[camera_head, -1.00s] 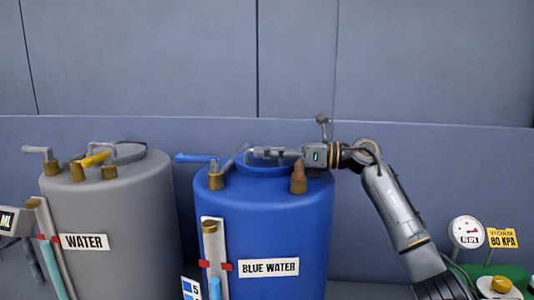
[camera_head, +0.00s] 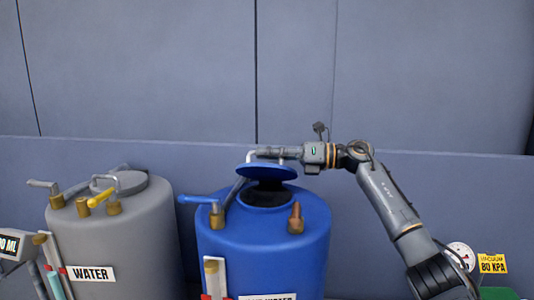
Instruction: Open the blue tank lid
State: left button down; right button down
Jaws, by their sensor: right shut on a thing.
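The blue tank (camera_head: 262,245) stands in the middle of the head view. Its blue lid (camera_head: 266,172) is raised above the round top opening (camera_head: 266,196), and the dark inside shows in the gap. My right gripper (camera_head: 264,154) is above the lid, shut on the lid's handle (camera_head: 250,157). The right arm comes in from the right. My left gripper is not in view.
A grey water tank (camera_head: 125,235) with a closed lid stands to the left. The blue tank's top carries a blue-handled valve (camera_head: 200,200) and a brass fitting (camera_head: 295,219). A pressure gauge (camera_head: 461,256) and yellow sign (camera_head: 492,263) are at right. A wall stands behind.

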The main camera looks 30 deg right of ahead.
jog(key=w+d+r+m+p, duration=0.2)
jog(key=p, duration=0.1)
jog(key=shift+w+r+m, duration=0.3)
jog(key=shift+r+m, duration=0.1)
jog(key=shift+w+d+r+m+p, duration=0.15)
jog(key=shift+w+d+m+p, duration=0.1)
jog(key=shift+w+d+m, duration=0.55)
jog(key=shift+w+d+r+m+p, duration=0.1)
jog(key=shift+w+d+m+p, duration=0.25)
jog(key=shift+w+m, duration=0.6)
jog(key=shift+d, duration=0.15)
jog(key=c, duration=1.4)
grip_release()
jog(key=v, duration=1.2)
jog(key=shift+f, duration=0.1)
